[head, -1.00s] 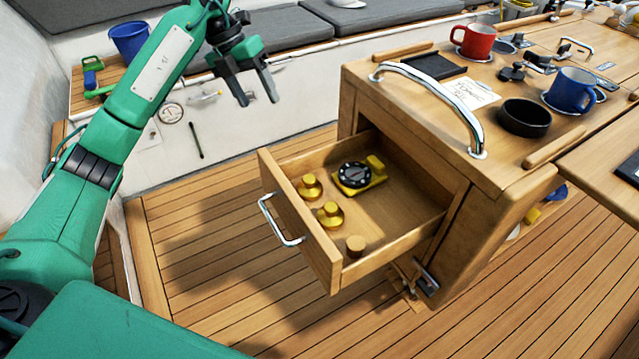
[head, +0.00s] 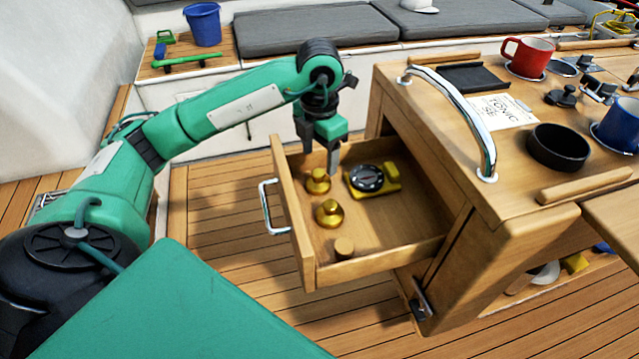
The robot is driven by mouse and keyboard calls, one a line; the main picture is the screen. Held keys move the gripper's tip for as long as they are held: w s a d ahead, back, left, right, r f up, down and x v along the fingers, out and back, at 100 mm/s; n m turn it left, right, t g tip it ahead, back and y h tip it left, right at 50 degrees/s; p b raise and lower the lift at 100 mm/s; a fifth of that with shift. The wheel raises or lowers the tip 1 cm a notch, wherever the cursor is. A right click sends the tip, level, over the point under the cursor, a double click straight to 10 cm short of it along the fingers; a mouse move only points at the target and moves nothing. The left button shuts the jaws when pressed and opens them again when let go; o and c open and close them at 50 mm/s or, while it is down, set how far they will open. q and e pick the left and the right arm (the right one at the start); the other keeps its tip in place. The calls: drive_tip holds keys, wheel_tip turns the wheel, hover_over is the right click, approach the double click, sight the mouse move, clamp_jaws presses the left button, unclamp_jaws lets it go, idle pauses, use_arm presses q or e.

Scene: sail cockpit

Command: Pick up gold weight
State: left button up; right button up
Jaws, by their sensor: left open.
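Two gold weights with knobs stand in the open drawer (head: 372,268): the farther gold weight (head: 317,182) near the drawer's front left, and the nearer gold weight (head: 329,213) just below it in the picture. My left gripper (head: 320,165) points down over the far part of the drawer, its jaws open and empty. Its fingertips are close above and beside the farther weight; I cannot tell whether they touch it. My right gripper is out of view.
A yellow compass (head: 369,180) lies right of the weights, and a small wooden cylinder (head: 344,248) stands nearer. The cabinet top with a chrome rail (head: 462,108) rises to the right. A black bowl (head: 558,147), red mug (head: 525,57) and blue mug (head: 617,125) stand on it.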

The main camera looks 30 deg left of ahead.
sight(318, 172)
use_arm(q)
drive_tip(key=shift+s+f, duration=0.15)
drive_tip(key=shift+f, duration=3.05)
drive_tip(key=shift+r, duration=0.1)
drive_tip(key=c, duration=1)
drive_tip(key=shift+a, duration=0.1)
